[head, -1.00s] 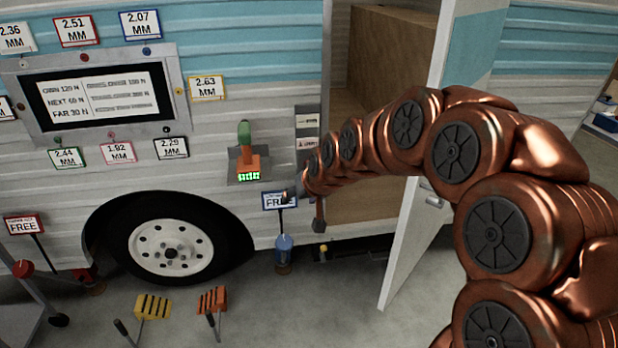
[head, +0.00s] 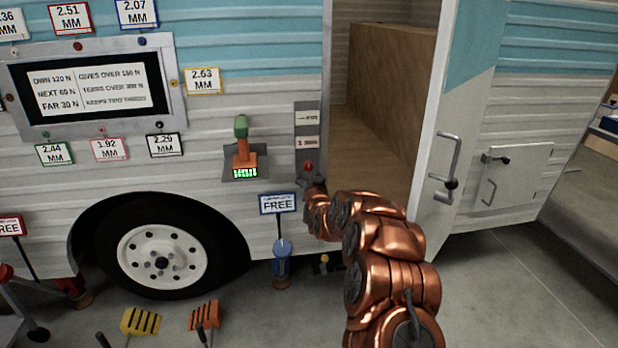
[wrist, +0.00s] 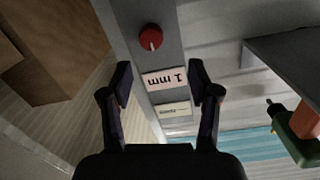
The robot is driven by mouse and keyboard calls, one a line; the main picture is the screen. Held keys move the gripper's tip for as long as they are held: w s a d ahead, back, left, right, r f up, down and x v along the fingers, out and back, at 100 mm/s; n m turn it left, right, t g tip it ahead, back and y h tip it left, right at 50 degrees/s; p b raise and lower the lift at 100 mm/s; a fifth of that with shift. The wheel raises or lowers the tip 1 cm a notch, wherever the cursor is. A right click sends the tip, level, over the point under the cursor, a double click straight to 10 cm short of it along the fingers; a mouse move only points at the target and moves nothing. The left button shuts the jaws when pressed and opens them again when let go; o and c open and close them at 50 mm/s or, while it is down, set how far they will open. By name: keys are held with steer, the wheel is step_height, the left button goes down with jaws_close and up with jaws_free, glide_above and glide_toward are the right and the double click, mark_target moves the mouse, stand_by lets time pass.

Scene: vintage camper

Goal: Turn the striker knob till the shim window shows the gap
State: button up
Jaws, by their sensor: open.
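The red striker knob (head: 308,167) sits low on the grey striker plate (head: 299,131) at the left edge of the camper's doorway. It also shows in the wrist view (wrist: 150,38), with a pale pointer mark on its face. Beside it is a pinkish window reading "1 mm" (wrist: 164,79), upside down there; the same window (head: 307,142) is above the knob in the head view. A paler label (wrist: 172,110) has text too small to read. My gripper (wrist: 160,82) is open and empty, its fingers either side of the plate. The knob lies beyond the fingertips, apparently untouched.
The open door (head: 445,150) stands right of the doorway. Left of the plate, a green and orange tool (head: 242,150) rests on a small shelf, close to one side in the wrist view. A "FREE" sign (head: 278,204) stands below, above a blue jack (head: 282,260).

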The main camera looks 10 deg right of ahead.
mark_target(309, 167)
steer(key=shift+t+h, duration=0.3)
steer(key=shift+t, duration=0.1)
steer(key=shift+w+d+f+b, duration=0.15)
steer(key=shift+w+d+f, duration=0.1)
steer(key=shift+w, duration=0.9)
steer(key=shift+w+d+f+b, duration=0.15)
steer(key=shift+w+d, duration=0.05)
steer(key=shift+w, duration=1)
steer(key=shift+w+d+f+b, duration=0.15)
steer(key=shift+w+d+f, duration=0.1)
steer(key=shift+w, duration=0.9)
steer(key=shift+w+r, duration=0.2)
steer(key=shift+w, duration=0.25)
steer(key=shift+w+f, duration=0.1)
steer(key=shift+w, duration=0.15)
steer(key=shift+c, duration=0.3)
steer(key=c, duration=1.1)
